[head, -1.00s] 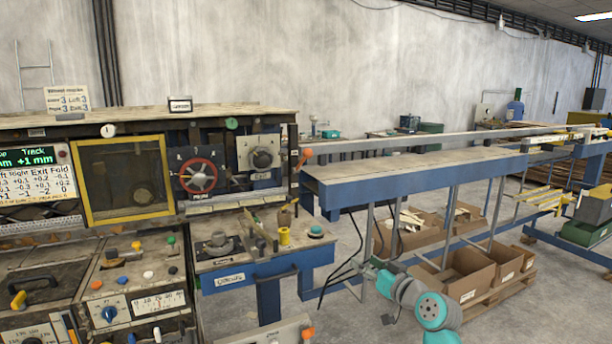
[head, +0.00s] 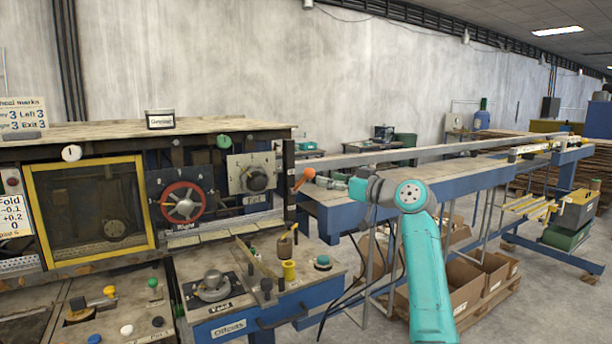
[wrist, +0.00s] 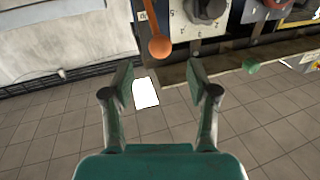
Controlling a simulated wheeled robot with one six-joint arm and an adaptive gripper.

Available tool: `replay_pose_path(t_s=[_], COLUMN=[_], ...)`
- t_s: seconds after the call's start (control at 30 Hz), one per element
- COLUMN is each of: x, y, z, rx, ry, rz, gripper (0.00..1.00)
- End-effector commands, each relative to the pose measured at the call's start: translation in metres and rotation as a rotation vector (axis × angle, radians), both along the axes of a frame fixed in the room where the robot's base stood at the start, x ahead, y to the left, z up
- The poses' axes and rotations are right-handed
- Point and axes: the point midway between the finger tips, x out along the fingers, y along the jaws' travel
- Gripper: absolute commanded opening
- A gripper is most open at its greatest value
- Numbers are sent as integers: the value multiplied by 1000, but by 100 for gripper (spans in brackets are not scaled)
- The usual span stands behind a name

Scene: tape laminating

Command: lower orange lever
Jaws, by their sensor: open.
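The orange lever (head: 304,177) sticks out at the right end of the machine, beside the dial panel, with its orange end raised to the right. In the wrist view its round orange knob (wrist: 160,47) shows ahead of the fingertips, between their lines, on an orange-brown shaft. My gripper (wrist: 163,82) is open with nothing between its fingers. In the head view my gripper (head: 330,183) is just right of the lever, small and partly hidden by my wrist. I see no contact with the lever.
A dial panel (head: 253,174) and a red handwheel (head: 183,202) are left of the lever. A blue-edged table (head: 460,180) runs right, behind my arm. Cardboard boxes (head: 468,285) stand below it. Open floor shows beneath the gripper in the wrist view.

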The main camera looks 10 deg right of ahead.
Motion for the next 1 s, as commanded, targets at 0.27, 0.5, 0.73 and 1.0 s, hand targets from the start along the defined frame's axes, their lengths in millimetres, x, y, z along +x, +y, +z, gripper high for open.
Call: replay_pose_path(t_s=[0.27,0.5,0.73,1.0], x=[42,65,71,70], y=[30,44,47,48], z=[0,1,0,0], rx=[1,0,0,0], ry=[2,0,0,0], rz=[3,1,0,0], gripper=[59,59,59,39])
